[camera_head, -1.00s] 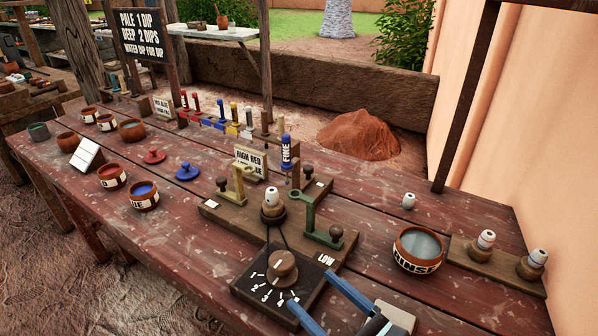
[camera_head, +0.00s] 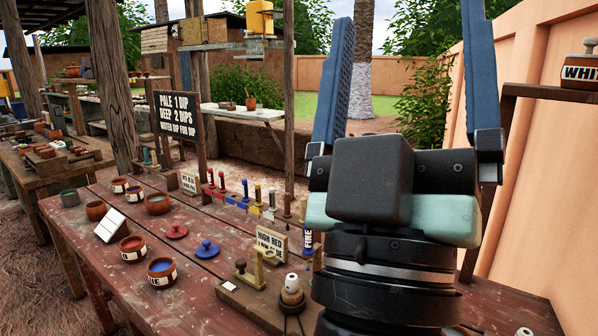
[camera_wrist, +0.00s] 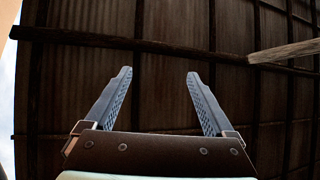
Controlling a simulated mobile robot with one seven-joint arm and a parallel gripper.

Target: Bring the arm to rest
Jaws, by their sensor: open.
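My gripper (camera_head: 405,100) is raised in front of the head camera, pointing up, with its two blue fingers spread wide and nothing between them. In the wrist view my gripper (camera_wrist: 160,95) is also open and empty, against a dark corrugated roof with beams. My wrist and gripper body hide the right part of the worktable in the head view. The red-brown worktable (camera_head: 90,240) lies below and behind my arm.
On the table stand a white-topped brown piece (camera_head: 292,290), bowls of red (camera_head: 132,247) and blue (camera_head: 162,270), red and blue lids, several coloured-handled tools and small signs. A wooden post (camera_head: 289,100) stands behind. A shelf (camera_head: 555,93) with a labelled jar (camera_head: 580,70) is at right.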

